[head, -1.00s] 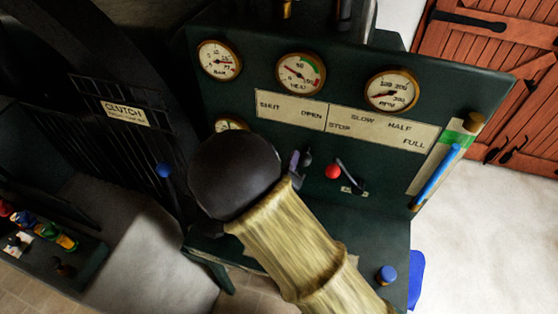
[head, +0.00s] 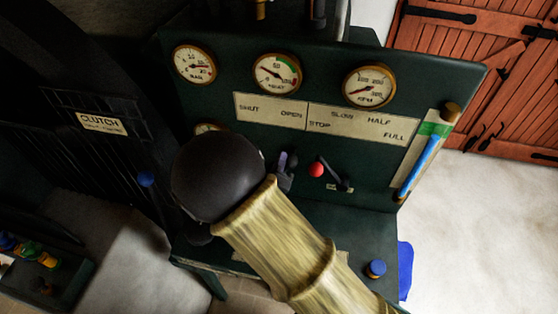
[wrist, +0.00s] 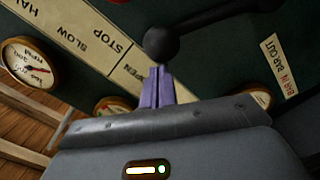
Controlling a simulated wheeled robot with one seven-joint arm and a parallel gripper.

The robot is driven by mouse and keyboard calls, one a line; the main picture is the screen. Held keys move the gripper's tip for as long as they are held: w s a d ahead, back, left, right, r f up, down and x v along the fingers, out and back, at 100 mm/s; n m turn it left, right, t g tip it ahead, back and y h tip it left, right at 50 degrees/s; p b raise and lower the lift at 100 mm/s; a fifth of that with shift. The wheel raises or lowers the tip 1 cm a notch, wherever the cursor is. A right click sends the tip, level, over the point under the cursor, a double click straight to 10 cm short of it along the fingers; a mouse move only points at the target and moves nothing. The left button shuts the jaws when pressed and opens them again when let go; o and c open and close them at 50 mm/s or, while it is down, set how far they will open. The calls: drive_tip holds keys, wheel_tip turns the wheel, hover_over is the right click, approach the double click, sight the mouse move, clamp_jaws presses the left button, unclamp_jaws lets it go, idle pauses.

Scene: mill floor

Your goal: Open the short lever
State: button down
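The black-knobbed lever (head: 293,158) stands on the dark green panel below the SHUT–OPEN end of the label plate. In the wrist view its round knob (wrist: 161,45) shows with a dark rod running to the upper right. In the head view most of its rod is hidden. A second lever with a red knob (head: 317,169) is just to its right. My gripper (head: 283,162) has purple fingers right beside the black knob. In the wrist view the fingers (wrist: 157,72) are together, with their tips just below the knob. I cannot tell whether they touch it.
Gauges (head: 277,73) line the panel top above the label plate (head: 270,112). A blue tube gauge (head: 418,165) is at the panel's right edge. A blue knob (head: 375,268) stands on the lower ledge. A clutch guard (head: 100,122) is left.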

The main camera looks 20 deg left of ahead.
drive_tip(key=s+a+r+b, duration=0.1)
drive_tip(key=s+r, duration=0.1)
drive_tip(key=s, duration=0.9)
drive_tip(key=shift+s+a+r+b, duration=0.15)
drive_tip(key=shift+a+r+b, duration=0.1)
drive_tip(key=shift+a+b, duration=0.15)
drive_tip(key=w+d+r+m+g+p, duration=0.2)
drive_tip(key=w+d+m+g+p, duration=0.45)
drive_tip(key=w+d, duration=0.6)
drive_tip(key=s+d+r+m+g, duration=0.2)
drive_tip(key=s+d, duration=0.1)
drive_tip(key=d, duration=0.4)
drive_tip(key=s+d+r+m+g+h+p, duration=0.1)
drive_tip(key=s+d+r+g, duration=0.1)
drive_tip(key=d, duration=0.6)
drive_tip(key=s+d+r+m+g+p, duration=0.1)
drive_tip(key=s+d+g, duration=0.3)
drive_tip(key=d, duration=0.4)
drive_tip(key=shift+s+r+m+h, duration=0.3)
drive_tip(key=shift+r+m+h, duration=0.1)
drive_tip(key=shift+m, duration=0.45)
